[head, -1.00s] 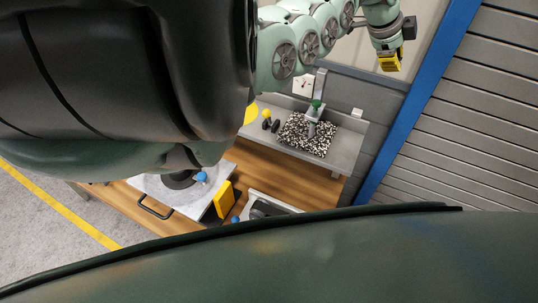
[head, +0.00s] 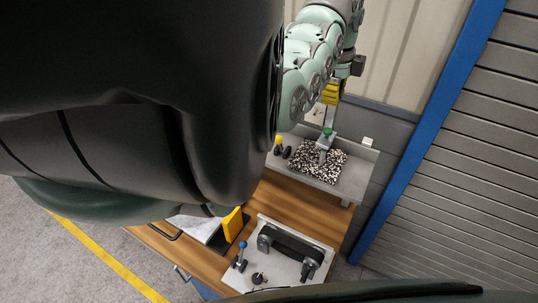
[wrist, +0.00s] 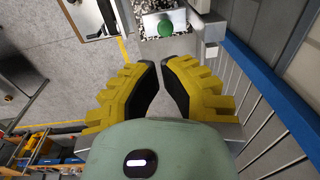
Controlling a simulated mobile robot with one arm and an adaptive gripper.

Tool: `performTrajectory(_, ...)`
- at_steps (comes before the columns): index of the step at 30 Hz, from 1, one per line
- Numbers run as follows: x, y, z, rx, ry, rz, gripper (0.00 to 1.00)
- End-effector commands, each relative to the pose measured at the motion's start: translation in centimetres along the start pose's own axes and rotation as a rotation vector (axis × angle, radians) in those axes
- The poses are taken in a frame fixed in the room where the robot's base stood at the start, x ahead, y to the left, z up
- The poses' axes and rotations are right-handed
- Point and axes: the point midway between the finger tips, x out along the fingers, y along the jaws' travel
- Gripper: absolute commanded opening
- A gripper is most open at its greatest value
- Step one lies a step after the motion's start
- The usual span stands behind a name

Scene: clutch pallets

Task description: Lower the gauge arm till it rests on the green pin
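A pale metal bar (head: 330,117) stands raised over the bench in the head view; it looks like the gauge arm. A green ball-shaped knob (head: 328,131), probably the green pin's top, shows at its lower end. It also shows in the wrist view (wrist: 165,28), ahead of my fingertips. I cannot tell whether bar and knob touch. My gripper (head: 331,92) is just above the bar in the head view, and contact there is unclear. In the wrist view my gripper (wrist: 160,68) has yellow fingers slightly apart with nothing between them.
A black-and-white speckled block (head: 318,162) lies on a grey tray (head: 352,172) beneath the knob. A yellow-topped pin (head: 278,141) stands left. A plate (head: 262,228) with a black handle and blue-knobbed lever is nearer. A blue post (head: 430,130) and slatted wall rise right.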

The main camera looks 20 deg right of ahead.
Motion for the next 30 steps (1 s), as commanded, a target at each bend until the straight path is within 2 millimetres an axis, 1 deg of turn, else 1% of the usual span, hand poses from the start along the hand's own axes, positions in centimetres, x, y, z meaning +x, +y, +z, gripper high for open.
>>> performTrajectory(1,0.7,0.1,-0.2,0.005,-0.001,0.002,0.0)
performTrajectory(3,1.3,0.1,-0.3,0.006,-0.003,0.003,0.0)
performTrajectory(4,1.2,0.1,-0.2,0.004,-0.002,0.008,0.0)
performTrajectory(5,1.6,0.2,-0.2,0.004,-0.001,0.011,0.0)
performTrajectory(9,3.6,0.1,-0.2,0.006,-0.002,0.008,0.0)
performTrajectory(18,6.2,0.1,-0.2,0.007,-0.002,0.006,0.0)
performTrajectory(29,7.8,0.1,-0.2,0.004,0.0,0.004,0.0)
performTrajectory(30,8.4,0.1,-0.3,0.006,0.0,0.002,0.0)
